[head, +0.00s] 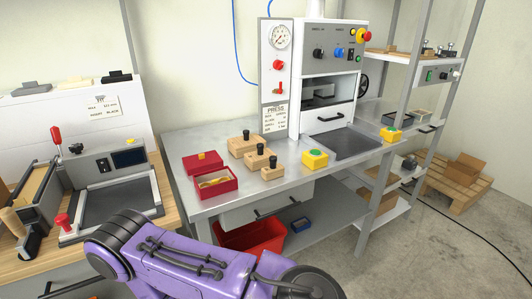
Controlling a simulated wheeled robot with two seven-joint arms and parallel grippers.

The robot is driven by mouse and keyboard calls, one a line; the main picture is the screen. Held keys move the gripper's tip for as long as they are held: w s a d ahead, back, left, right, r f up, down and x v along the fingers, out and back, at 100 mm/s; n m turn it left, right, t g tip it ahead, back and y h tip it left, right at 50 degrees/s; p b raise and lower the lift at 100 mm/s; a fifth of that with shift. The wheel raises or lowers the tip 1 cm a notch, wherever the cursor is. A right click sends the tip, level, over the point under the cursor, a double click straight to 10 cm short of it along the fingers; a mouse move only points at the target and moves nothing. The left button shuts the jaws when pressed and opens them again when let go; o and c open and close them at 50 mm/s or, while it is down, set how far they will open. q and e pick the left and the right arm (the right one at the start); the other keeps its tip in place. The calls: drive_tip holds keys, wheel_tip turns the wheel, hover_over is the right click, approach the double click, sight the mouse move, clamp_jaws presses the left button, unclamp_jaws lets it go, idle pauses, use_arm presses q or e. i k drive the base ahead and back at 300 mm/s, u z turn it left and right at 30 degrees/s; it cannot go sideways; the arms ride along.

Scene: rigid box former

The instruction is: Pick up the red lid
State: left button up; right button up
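The red lid (192,164), with a small yellow knob on top, is on the grey metal bench (180,141) near its left end. It sits directly behind an open red box (226,187) that holds tan pieces. I cannot tell whether the lid touches the box. Neither gripper shows in the head view. A purple arm link of mine crosses the bottom middle, in front of and below the bench edge.
Wooden blocks with black knobs (249,145) stand right of the lid. A yellow box with a green button (315,159) and a white press (328,75) are farther right. A red bin (250,242) is below. A wooden bench with a machine (108,180) is left.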

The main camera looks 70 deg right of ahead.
sight(198, 163)
drive_tip(key=z, duration=2.4)
